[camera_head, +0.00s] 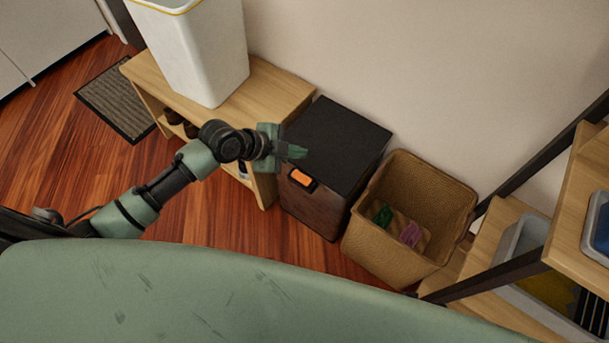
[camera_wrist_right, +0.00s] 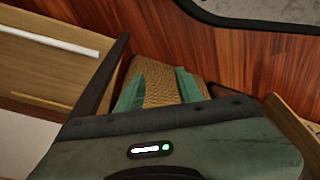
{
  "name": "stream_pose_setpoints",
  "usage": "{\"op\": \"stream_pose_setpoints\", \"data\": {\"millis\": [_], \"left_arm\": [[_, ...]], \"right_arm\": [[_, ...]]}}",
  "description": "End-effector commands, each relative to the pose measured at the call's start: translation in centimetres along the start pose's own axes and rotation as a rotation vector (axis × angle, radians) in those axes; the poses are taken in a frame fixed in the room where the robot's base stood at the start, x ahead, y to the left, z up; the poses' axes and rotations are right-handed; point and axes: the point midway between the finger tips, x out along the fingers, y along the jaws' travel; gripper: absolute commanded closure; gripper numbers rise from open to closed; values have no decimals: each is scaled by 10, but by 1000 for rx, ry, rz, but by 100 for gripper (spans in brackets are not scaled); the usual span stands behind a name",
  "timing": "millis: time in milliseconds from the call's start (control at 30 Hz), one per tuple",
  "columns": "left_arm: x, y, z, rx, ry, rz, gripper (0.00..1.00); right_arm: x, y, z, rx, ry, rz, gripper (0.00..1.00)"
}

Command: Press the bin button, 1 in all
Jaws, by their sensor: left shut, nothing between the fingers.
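The bin (camera_head: 340,135) is a dark box with a black lid and a brown front, standing on the floor against the wall. Its orange button (camera_head: 303,179) is on the upper front, near the left corner. My left gripper (camera_head: 297,152) is shut and empty, over the lid's left edge, just above the button in the picture. A gap to the button seems to show, but its depth I cannot tell. My right gripper (camera_wrist_right: 158,88) is open with nothing between its green fingers; it shows only in the right wrist view.
A woven basket (camera_head: 370,245) with green and purple items stands right of the bin; it also shows beyond my right fingers (camera_wrist_right: 165,68). A low wooden bench (camera_head: 275,92) holding a white container (camera_head: 205,60) is left. A shelf (camera_head: 575,190) stands right.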

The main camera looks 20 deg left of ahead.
Motion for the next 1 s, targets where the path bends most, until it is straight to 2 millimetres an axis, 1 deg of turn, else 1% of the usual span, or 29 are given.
{"op": "stream_pose_setpoints", "data": {"millis": [300, 467, 667, 1000], "left_arm": [[0, 0, 1, -3, -1, 0, 100], [4, 3, 3, -4, -2, -1, 100], [10, 8, 8, -5, -2, -1, 100], [21, 15, 16, -5, -2, 0, 100]], "right_arm": [[-1, 0, -1, 0, 1, 0, 64], [-9, 1, -8, 1, 9, 1, 64], [-32, 2, -23, 4, 25, 3, 64], [-80, 5, -42, 9, 52, 8, 64]]}}
